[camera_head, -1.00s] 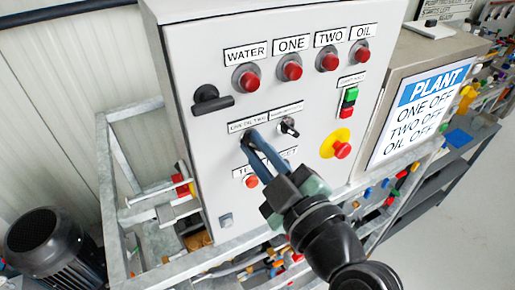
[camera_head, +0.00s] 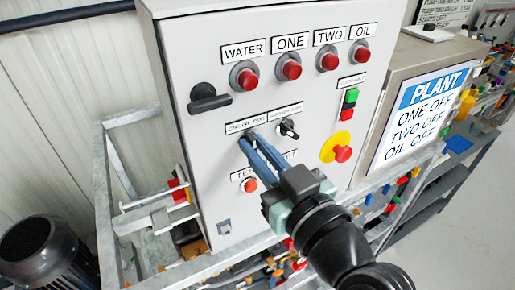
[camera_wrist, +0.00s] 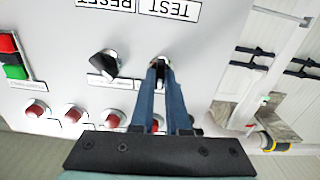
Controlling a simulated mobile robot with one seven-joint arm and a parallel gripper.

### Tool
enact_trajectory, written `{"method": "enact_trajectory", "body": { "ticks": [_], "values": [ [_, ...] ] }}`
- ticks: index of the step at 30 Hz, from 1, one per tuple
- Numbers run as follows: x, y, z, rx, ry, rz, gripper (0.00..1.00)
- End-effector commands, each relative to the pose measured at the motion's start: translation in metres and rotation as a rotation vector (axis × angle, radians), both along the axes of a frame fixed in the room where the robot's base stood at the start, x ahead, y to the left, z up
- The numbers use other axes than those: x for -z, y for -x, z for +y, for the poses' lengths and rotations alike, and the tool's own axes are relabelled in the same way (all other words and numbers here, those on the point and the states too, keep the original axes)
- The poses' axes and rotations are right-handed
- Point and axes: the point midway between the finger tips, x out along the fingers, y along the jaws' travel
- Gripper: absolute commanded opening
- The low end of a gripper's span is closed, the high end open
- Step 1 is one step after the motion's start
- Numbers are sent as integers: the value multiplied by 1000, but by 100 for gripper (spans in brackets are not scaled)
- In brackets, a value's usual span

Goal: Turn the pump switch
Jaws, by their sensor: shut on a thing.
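The white control panel (camera_head: 180,60) fills the middle of the head view. My gripper (camera_head: 248,142) reaches it from the lower right. Its blue fingers are closed on the left pump switch, under the small label plate (camera_head: 246,124); the fingers mostly hide this switch. In the wrist view my gripper (camera_wrist: 160,64) has its fingertips at the panel, with a small part of the pump switch (camera_wrist: 161,61) showing at the tips. A second black switch (camera_head: 288,129) sits just to the right, apart from the fingers; it also shows in the wrist view (camera_wrist: 104,64).
Red lamps (camera_head: 244,76) run along the top of the panel. A black handle (camera_head: 208,98) is at left, and a yellow-and-red stop button (camera_head: 338,150) at right. A red test button (camera_head: 249,185) lies just below the fingers. A grey metal frame (camera_head: 105,200) surrounds the panel's base.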

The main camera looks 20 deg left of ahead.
Motion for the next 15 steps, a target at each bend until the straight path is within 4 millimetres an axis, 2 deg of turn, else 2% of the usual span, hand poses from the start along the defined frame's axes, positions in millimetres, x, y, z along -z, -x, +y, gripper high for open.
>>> {"method": "enact_trajectory", "body": {
  "ticks": [15],
  "values": [
    [0,0,0,-1,-31,39,0]
  ]
}}
